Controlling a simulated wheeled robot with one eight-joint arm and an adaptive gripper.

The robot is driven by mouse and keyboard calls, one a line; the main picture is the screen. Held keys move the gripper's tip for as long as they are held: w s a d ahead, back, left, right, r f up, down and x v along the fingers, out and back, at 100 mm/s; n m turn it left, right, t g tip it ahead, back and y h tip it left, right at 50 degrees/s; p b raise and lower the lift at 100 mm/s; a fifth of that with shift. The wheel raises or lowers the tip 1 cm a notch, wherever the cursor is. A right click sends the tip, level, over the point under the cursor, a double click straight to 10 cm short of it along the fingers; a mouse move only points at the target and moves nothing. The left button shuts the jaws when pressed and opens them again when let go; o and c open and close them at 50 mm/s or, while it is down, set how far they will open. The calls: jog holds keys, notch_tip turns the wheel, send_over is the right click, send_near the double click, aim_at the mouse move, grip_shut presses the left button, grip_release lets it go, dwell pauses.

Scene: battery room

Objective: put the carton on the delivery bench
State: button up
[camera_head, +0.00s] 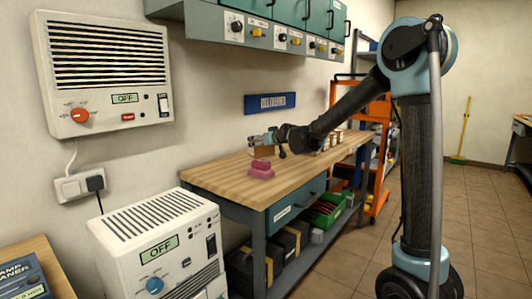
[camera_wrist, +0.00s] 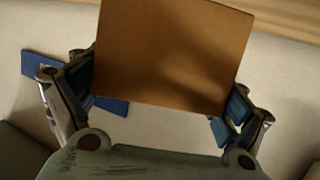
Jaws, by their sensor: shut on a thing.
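The carton (camera_wrist: 172,52) is a plain brown box that fills the upper middle of the wrist view. My gripper (camera_wrist: 160,92) is shut on it, with one finger at each side. In the head view the carton (camera_head: 263,151) is small and partly hidden behind my gripper (camera_head: 268,139), above the back of the wooden-topped bench (camera_head: 222,177). A blue sign (camera_head: 272,103) with white letters hangs on the wall behind this bench. I cannot tell whether the carton touches the bench top.
Pink and red blocks (camera_head: 261,173) lie stacked on the bench near the carton. Several small boxes (camera_head: 334,139) stand farther along it. A green crate (camera_head: 324,210) and dark boxes (camera_head: 290,244) sit below. A white unit (camera_head: 160,240) stands at front left. Bare wood shows around the blocks.

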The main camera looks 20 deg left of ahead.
aim_at(262, 150)
jog(key=shift+s+f, duration=0.1)
jog(key=shift+f, duration=2.05)
jog(key=shift+f, duration=0.1)
jog(key=o, duration=1.1)
jog(key=shift+c, duration=0.2)
jog(key=v, duration=1.2)
